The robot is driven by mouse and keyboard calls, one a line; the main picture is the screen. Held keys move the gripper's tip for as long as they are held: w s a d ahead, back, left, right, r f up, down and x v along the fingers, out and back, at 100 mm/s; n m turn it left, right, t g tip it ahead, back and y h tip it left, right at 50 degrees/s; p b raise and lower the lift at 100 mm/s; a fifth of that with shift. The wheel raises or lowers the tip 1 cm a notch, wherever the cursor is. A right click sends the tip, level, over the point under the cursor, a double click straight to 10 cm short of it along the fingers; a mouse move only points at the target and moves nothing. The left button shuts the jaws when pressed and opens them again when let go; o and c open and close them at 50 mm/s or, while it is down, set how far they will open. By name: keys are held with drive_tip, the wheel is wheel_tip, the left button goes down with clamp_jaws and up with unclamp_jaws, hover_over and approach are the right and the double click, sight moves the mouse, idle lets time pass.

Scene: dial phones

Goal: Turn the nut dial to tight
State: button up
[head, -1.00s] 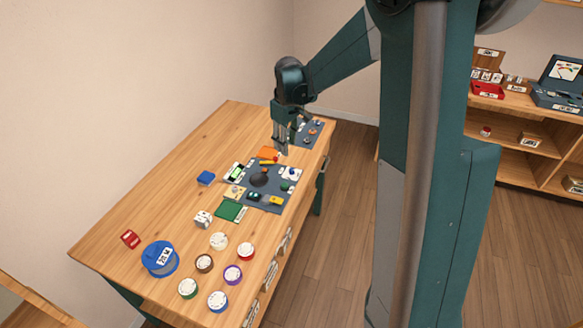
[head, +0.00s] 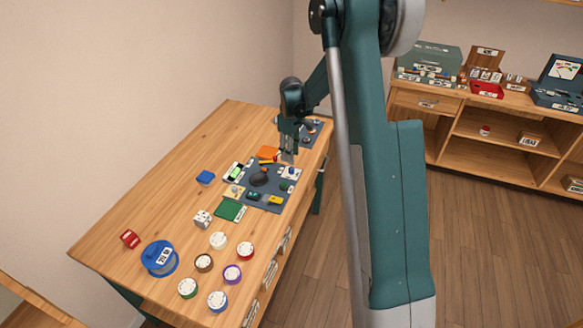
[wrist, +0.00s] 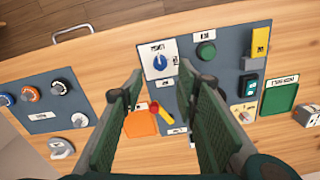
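The dial labels are too small to read, so I cannot tell for sure which one is the nut dial. A blue dial on a white marked plate (wrist: 160,62) sits at the corner of a dark grey panel (wrist: 228,75); it also shows in the head view (head: 291,172). My gripper (wrist: 160,88) is open and empty. Its two green fingers are apart, above the table, with the blue dial showing between and beyond the tips. In the head view my gripper (head: 288,157) hangs over the panel's far end.
A second panel (wrist: 45,120) with orange, blue and white dials lies to the left in the wrist view. A green knob (wrist: 207,50), a yellow-plate dial (wrist: 243,116) and an orange pad (wrist: 141,123) are near. Several round dials and a blue tub (head: 160,258) stand at the table's front.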

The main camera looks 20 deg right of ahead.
sight(292, 169)
idle(0.3)
drive_tip(key=shift+f+b, duration=0.35)
drive_tip(key=shift+f, duration=3.55)
drive_tip(key=c, duration=0.9)
